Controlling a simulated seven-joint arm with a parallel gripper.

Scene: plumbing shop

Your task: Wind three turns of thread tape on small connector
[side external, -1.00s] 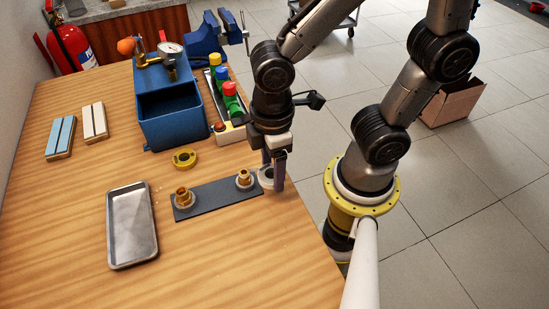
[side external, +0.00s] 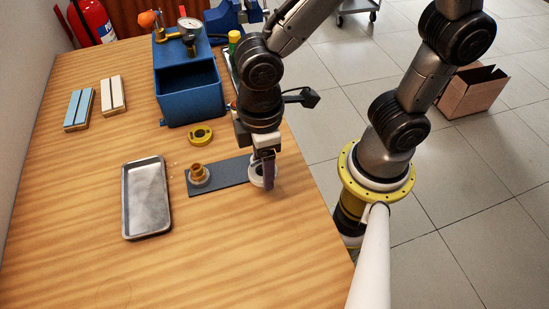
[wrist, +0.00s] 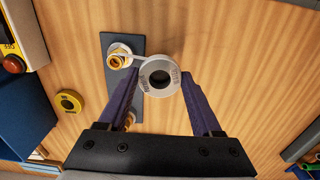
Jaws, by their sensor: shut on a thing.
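My gripper (wrist: 160,82) is shut on a pale grey tape spool (wrist: 158,92), its dark fingers on either side of the ring. A white strip of tape runs from the spool to the small brass connector (wrist: 120,59), which stands on a dark plate (wrist: 123,88) with white around its base. In the side view my gripper (side external: 264,176) holds the spool (side external: 256,181) at the plate's right end, and the small connector is hidden there. A larger brass connector (side external: 198,173) stands at the plate's left end; in the wrist view my left finger partly hides it. The turns cannot be counted.
A yellow ring (side external: 200,135) lies behind the plate. A blue open box (side external: 188,95) with a gauge (side external: 190,27) stands beyond it. A metal tray (side external: 146,198) lies to the left, with pale and blue blocks (side external: 79,109) farther back. The front of the table is clear.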

